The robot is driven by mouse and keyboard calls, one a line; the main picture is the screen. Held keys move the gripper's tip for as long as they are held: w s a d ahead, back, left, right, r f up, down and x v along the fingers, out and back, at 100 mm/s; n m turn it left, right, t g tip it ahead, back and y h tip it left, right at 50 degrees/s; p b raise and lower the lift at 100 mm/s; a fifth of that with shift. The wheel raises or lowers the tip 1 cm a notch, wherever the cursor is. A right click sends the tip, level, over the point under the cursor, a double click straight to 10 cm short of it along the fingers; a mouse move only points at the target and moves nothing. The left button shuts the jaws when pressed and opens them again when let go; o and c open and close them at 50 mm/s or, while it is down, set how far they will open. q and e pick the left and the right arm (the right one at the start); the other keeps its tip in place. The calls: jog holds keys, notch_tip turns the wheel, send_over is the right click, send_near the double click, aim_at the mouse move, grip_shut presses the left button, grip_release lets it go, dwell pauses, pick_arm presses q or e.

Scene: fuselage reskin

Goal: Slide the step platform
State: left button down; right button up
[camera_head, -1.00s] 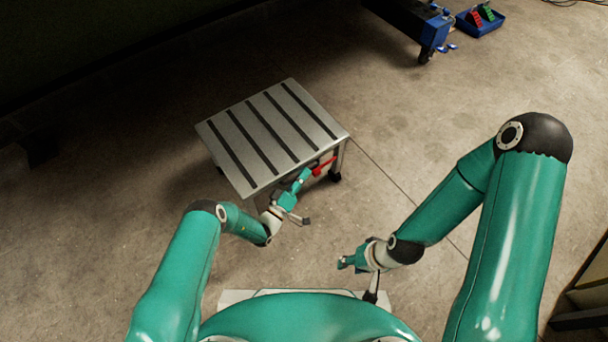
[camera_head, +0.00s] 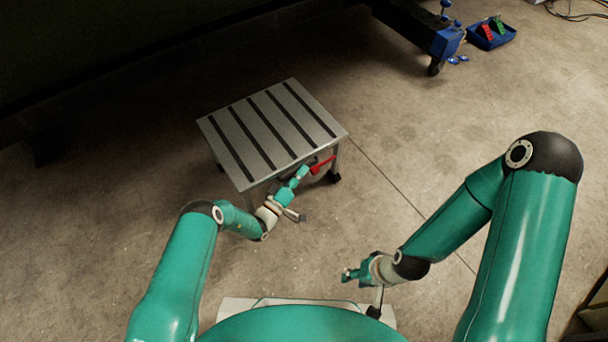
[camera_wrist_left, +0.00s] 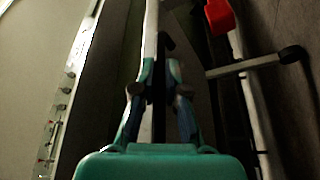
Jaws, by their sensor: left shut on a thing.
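The step platform (camera_head: 238,152) is a low grey metal step with dark grip strips on top and dark castors below. It stands on the floor ahead of me, in the upper middle of the head view. My left gripper (camera_head: 302,174) is at its near side, below the top's edge, shut on a part of its frame. In the left wrist view the fingers (camera_wrist_left: 160,78) close around a pale bar (camera_wrist_left: 151,28). A red handle (camera_head: 322,164) sits just right of the left gripper. My right gripper (camera_head: 347,275) hangs apart from the platform; its finger opening is unclear.
A dark overhanging structure (camera_head: 120,60) fills the upper left, beyond the platform. A blue wheeled stand (camera_head: 445,42) and a blue tray (camera_head: 490,33) with red and green items are at the upper right. The floor (camera_head: 420,130) right of the platform is clear.

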pick_arm(q)
jog(key=c, duration=1.2)
grip_release()
jog(key=shift+s+f, duration=0.1)
jog(key=shift+f, duration=0.1)
jog(key=shift+r, duration=0.1)
jog(key=v, duration=1.2)
jog(key=shift+d, duration=0.1)
